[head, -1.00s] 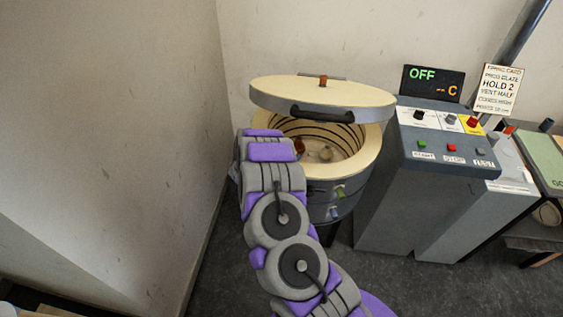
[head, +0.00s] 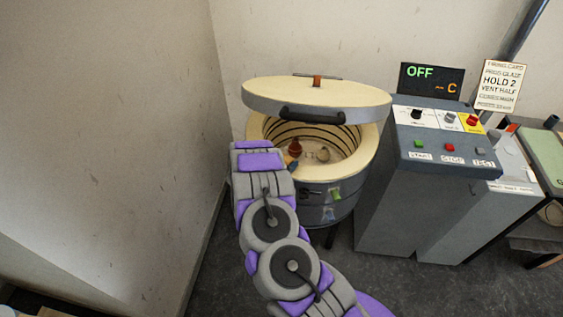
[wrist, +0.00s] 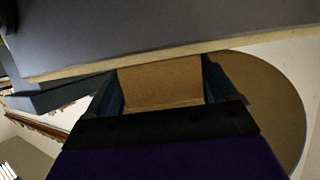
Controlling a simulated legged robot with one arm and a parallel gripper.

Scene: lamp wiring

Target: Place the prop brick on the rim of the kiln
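The kiln (head: 345,195) is a round grey drum with a cream rim (head: 366,158). Its lid (head: 318,94) is raised and tilted above the opening.
Small pots, one red-brown (head: 295,148), stand inside the kiln. The grey control cabinet (head: 430,190), its display reading OFF, stands to the right. A bare wall (head: 110,130) is close on the left. Dark floor shows in front.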

